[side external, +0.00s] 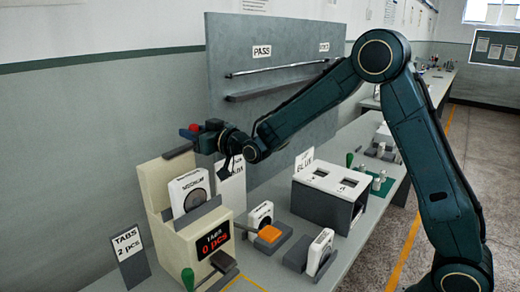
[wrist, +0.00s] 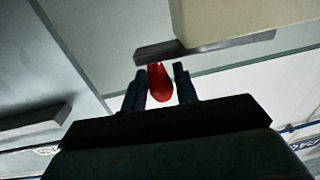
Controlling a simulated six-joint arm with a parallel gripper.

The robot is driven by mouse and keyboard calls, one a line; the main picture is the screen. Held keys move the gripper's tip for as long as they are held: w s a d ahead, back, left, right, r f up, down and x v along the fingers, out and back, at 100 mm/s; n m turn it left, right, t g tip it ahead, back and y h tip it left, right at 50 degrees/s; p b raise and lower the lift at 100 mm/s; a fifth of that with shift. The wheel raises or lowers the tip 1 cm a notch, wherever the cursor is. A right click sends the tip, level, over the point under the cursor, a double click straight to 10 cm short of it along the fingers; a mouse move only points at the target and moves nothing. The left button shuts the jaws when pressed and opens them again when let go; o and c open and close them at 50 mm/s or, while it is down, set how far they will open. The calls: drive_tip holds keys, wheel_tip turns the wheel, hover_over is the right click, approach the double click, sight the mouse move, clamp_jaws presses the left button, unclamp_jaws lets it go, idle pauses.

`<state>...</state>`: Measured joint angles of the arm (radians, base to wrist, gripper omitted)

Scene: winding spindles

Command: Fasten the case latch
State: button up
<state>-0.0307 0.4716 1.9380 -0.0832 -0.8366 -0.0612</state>
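No part in view is plainly a case latch. A red piece (side external: 193,127) shows at the left end of my gripper (side external: 207,136), above the beige machine. In the wrist view, the same red piece (wrist: 160,83) lies between the two fingers of my gripper (wrist: 160,80). It sits close to the left finger, with a narrow gap on the right. I cannot tell whether the fingers touch it. Its far end meets a dark bar (wrist: 205,47). The beige machine (side external: 155,190) has a dark bar (side external: 178,151) at its top and a display reading 0 pcs (side external: 212,242).
A TABS card (side external: 128,245) stands left of the machine. A green-handled tool (side external: 187,278) is at its front. A tall grey panel (side external: 270,110) rises behind.

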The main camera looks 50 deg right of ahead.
clamp_jaws()
drive_tip(key=shift+s+a+m+h, duration=0.1)
drive_tip(key=shift+s+m+h, duration=0.3)
drive_tip(key=shift+h, duration=0.2)
drive_tip(key=s+a+m+g+h, duration=0.2)
drive_tip(key=s+m+g+h, duration=0.2)
drive_tip(key=h, duration=0.8)
drive_tip(key=shift+s+a+m+g+h, duration=0.15)
drive_tip(key=shift+s+m+g+h, duration=0.2)
drive_tip(key=shift+s+m, duration=1.45)
drive_tip(key=shift+w+m, duration=0.55)
drive_tip(key=shift+m, duration=0.05)
drive_tip(key=shift+o, duration=1.9)
unclamp_jaws()
drive_tip(key=shift+a, duration=0.1)
